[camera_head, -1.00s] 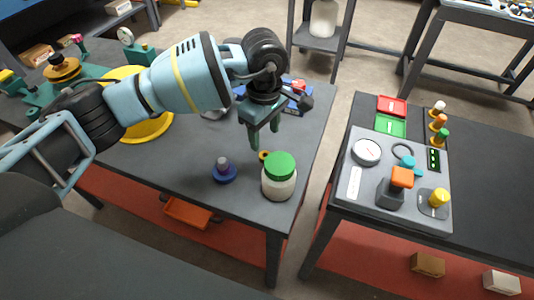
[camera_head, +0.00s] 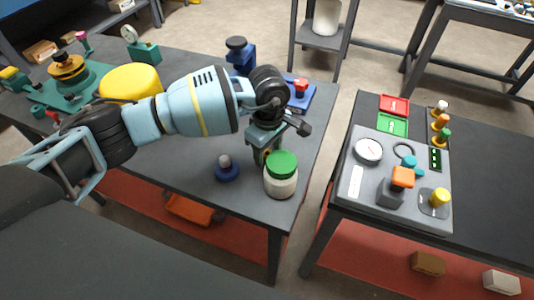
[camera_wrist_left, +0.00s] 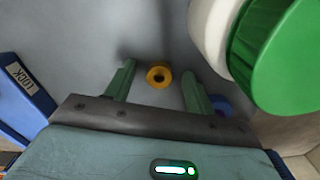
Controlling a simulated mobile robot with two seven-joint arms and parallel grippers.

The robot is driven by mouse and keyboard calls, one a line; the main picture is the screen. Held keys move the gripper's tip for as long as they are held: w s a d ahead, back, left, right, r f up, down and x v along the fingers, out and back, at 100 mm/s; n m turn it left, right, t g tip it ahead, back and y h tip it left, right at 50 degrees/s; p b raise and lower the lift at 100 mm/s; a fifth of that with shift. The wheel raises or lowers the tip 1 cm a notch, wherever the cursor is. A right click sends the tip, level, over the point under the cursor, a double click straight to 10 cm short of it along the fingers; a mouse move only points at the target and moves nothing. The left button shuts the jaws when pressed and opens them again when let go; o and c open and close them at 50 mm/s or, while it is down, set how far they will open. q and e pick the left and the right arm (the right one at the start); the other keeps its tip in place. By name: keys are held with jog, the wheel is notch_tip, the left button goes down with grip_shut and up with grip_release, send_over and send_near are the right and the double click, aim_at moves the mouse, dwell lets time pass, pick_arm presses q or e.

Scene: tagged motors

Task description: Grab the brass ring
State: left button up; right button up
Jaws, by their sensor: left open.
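The brass ring (camera_wrist_left: 159,75) is a small yellow ring with a dark hole, lying on the grey table in the left wrist view. My left gripper (camera_wrist_left: 157,88) is open, with its two green fingers on either side of the ring and the ring near the level of their tips. I cannot tell whether the fingers touch the table. In the head view, my left gripper (camera_head: 264,154) points down just behind the green-lidded jar, and the ring is mostly hidden there. My right gripper is not in view.
The white jar with a green lid (camera_head: 281,176) stands very close to my left gripper; it also shows in the wrist view (camera_wrist_left: 275,55). A blue block with a label (camera_wrist_left: 25,88) lies left of the fingers.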

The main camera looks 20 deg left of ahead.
pick_arm(q)
jog(key=shift+c, duration=0.4)
jog(key=c, duration=1)
jog(key=shift+r, duration=0.15)
notch_tip(320, 180, up, 10)
jog(key=shift+f, duration=0.1)
